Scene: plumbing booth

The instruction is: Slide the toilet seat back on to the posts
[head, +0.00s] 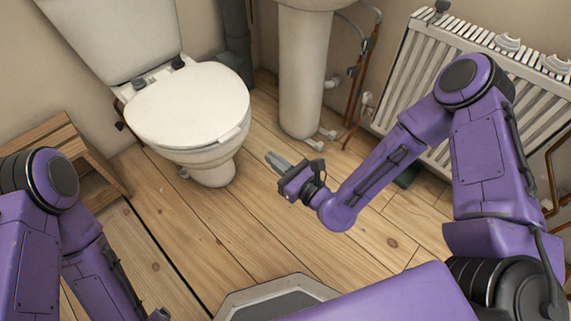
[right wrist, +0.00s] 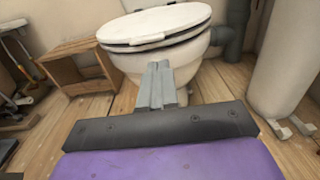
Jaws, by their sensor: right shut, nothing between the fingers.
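The white toilet seat (head: 190,104) lies closed on the toilet bowl (head: 210,160) in the head view. It also shows at the top of the right wrist view (right wrist: 155,25). Two dark hinge posts (head: 158,72) stand behind it, in front of the cistern (head: 110,35). How the seat meets the posts is too small to tell. My right gripper (head: 270,157) is shut and empty, apart from the bowl, to the right of it and in front. Its closed fingers (right wrist: 156,85) point toward the bowl in the wrist view. My left arm shows at the lower left, but its gripper is out of view.
A wooden step stool (head: 55,140) stands left of the toilet. The basin pedestal (head: 302,75) and copper pipes (head: 365,75) stand to the right, with a white radiator (head: 415,65) on the right wall. Floorboards in front of the toilet are clear.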

